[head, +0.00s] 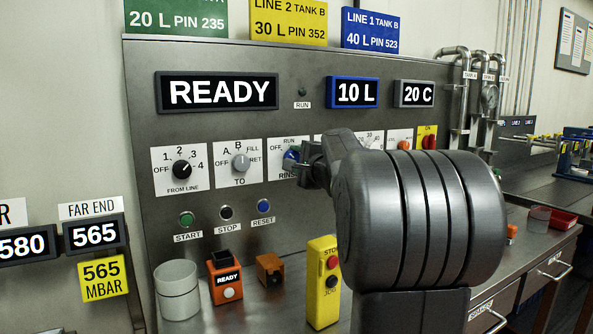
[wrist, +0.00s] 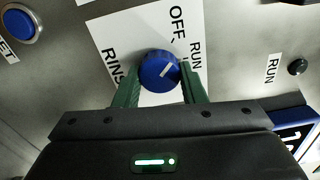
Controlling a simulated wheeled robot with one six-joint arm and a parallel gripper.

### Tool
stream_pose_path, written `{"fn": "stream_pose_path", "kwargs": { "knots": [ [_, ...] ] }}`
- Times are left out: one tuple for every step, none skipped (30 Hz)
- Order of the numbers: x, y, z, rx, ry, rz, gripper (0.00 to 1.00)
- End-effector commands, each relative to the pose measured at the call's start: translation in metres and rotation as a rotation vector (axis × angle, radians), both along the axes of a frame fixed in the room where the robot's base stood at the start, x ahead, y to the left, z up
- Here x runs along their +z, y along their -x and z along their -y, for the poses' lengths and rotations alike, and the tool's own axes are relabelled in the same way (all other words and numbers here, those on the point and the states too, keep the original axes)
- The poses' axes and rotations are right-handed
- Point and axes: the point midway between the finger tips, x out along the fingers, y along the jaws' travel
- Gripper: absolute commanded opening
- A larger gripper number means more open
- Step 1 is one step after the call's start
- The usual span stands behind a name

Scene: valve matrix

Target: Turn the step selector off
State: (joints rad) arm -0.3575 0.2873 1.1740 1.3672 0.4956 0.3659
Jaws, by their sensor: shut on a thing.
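The step selector is a blue round knob (wrist: 158,72) on a white plate (wrist: 135,30) with the words OFF, RUN and RINSE. It also shows in the head view (head: 290,155), partly hidden by my gripper (head: 312,167). In the wrist view its white pointer line aims up and right, towards the side with OFF and RUN; I cannot tell exactly which mark it meets. My gripper's green fingers (wrist: 161,80) stand on either side of the knob and are shut on it. My arm hides part of the panel to the right.
A black FROM LINE knob (head: 182,169) and a grey TO knob (head: 240,162) sit to the left. START (head: 186,219), STOP (head: 226,212) and RESET (head: 264,206) buttons are below. A yellow button box (head: 322,285) stands on the bench. The display reads READY (head: 217,92).

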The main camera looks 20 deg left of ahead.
Motion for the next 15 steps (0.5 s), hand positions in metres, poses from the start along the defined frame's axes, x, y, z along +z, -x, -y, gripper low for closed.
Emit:
{"fn": "stream_pose_path", "kwargs": {
  "knots": [
    [-0.0029,0.0002,-0.0005,0.001,0.016,0.019,0.14],
    [-0.0027,0.0001,-0.0004,0.001,0.025,0.028,0.14],
    [-0.0024,0.0002,-0.0004,0.001,0.035,0.040,0.14],
    [-0.0023,0.0002,-0.0003,0.001,0.043,0.049,0.14],
    [-0.0022,0.0002,-0.0003,0.001,0.050,0.056,0.14],
    [-0.0019,0.0000,-0.0002,0.001,0.059,0.065,0.14],
    [-0.0017,0.0000,-0.0002,0.001,0.064,0.070,0.14],
    [-0.0015,0.0001,-0.0002,0.001,0.068,0.075,0.14],
    [-0.0012,0.0001,-0.0002,0.001,0.073,0.080,0.14],
    [-0.0010,0.0000,-0.0002,0.001,0.076,0.084,0.14],
    [-0.0008,0.0000,-0.0001,0.001,0.078,0.086,0.14],
    [-0.0006,0.0000,-0.0001,0.001,0.081,0.090,0.14],
    [-0.0004,0.0000,0.0000,0.001,0.083,0.091,0.14],
    [-0.0003,0.0000,0.0000,0.001,0.084,0.093,0.14],
    [-0.0002,0.0000,0.0000,0.001,0.085,0.093,0.14]
  ]
}}
